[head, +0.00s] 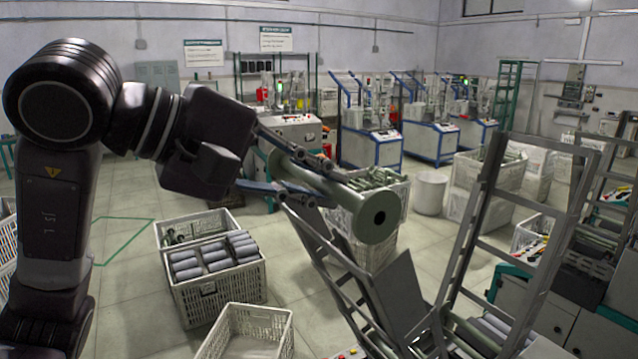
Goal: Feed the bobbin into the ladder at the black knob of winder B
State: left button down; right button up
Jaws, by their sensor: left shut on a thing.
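My left gripper (316,180) is shut on a grey-green bobbin (376,217), with one finger above and one below its tube. The bobbin lies nearly level, its round flange with a dark centre hole facing right and toward me. It is held above the left part of a grey metal ladder (398,292), whose rails and plates slope down to the right. A taller frame of the same grey metal (472,236) rises at the right. I cannot make out a black knob or a winder letter. My right gripper is not in view.
A white crate (217,290) with grey bobbins stands on the floor below, and another crate (245,335) stands in front of it. A white bin (430,192) and more crates stand behind the ladder. Blue-and-white machines (372,148) line the back.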

pick_arm(q)
jog(key=shift+f, duration=0.1)
dwell(0.3)
jog(key=shift+w+d+f+b, duration=0.25)
jog(key=shift+d+f+b, duration=0.1)
jog(key=shift+f+b, duration=0.5)
jog(key=shift+w+d+f+b, duration=0.25)
jog(key=shift+d+f+b, duration=0.1)
jog(key=shift+f+b, duration=0.5)
jog(key=shift+w+d+f+b, duration=0.3)
jog(key=shift+f+b, duration=0.35)
jog(key=shift+f, duration=0.35)
jog(key=shift+s, duration=0.1)
notch_tip(320, 180, down, 5)
jog(key=w+d+b, duration=0.1)
jog(key=d+b, duration=0.1)
jog(key=b, duration=0.2)
jog(key=shift+w+f+b, duration=0.2)
jog(key=shift+w+b, duration=0.1)
jog(key=shift+b, duration=0.05)
jog(key=shift+f, duration=0.15)
